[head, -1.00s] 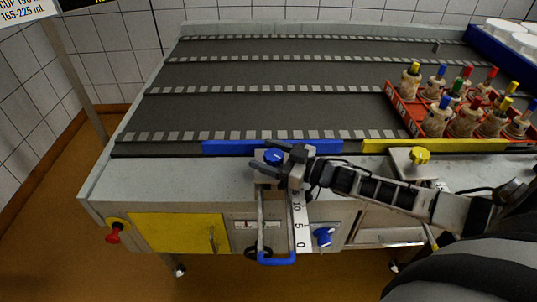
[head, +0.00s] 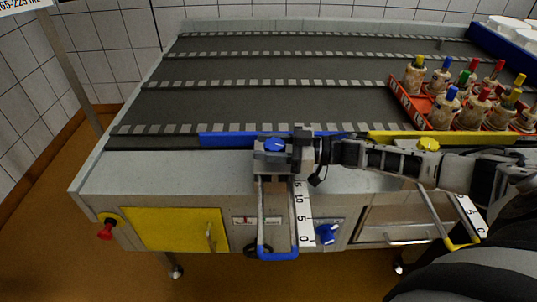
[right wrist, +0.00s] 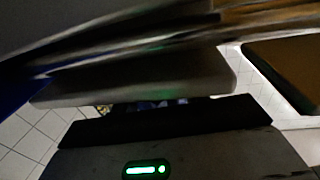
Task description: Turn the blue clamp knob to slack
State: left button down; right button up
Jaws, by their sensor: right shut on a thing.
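The blue clamp knob (head: 274,145) sits on a grey clamp block at the near edge of the belt table, by the blue guide rail (head: 225,140). My right gripper (head: 268,150) reaches in from the right and is shut on the blue knob, whose top shows between the fingers. The right wrist view is dark and blurred; I cannot make out the knob in it. My left gripper is not in view.
Below the clamp are a blue U-shaped handle (head: 278,255) and a white scale (head: 305,215). Another blue knob (head: 327,233) is on the front panel.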

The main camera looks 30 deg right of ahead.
jog(key=n+g+b, duration=0.1)
jog(key=n+g+y+b, duration=0.2)
jog(key=g, duration=0.1)
jog(key=shift+s+f+b, duration=0.1)
jog(key=shift+f+b, duration=0.15)
jog(key=shift+b, duration=0.1)
jog(key=shift+s+a+r+n+g+y+b, duration=0.1)
jog(key=shift+n+g+y+b, duration=0.2)
jog(key=shift+n+g+b, duration=0.15)
jog(key=shift+s+n+g+y+b, duration=0.1)
jog(key=shift+n+g+y+b, duration=0.25)
jog(key=shift+g, duration=0.2)
pick_arm(q)
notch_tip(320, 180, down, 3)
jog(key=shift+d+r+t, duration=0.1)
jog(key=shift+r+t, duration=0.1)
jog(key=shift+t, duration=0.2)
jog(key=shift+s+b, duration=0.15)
jog(key=shift+b, duration=0.15)
pick_arm(e)
jog(key=shift+r+n+g, duration=0.15)
jog(key=shift+n+g, duration=0.15)
jog(key=shift+g, duration=0.2)
jog(key=o, duration=1)
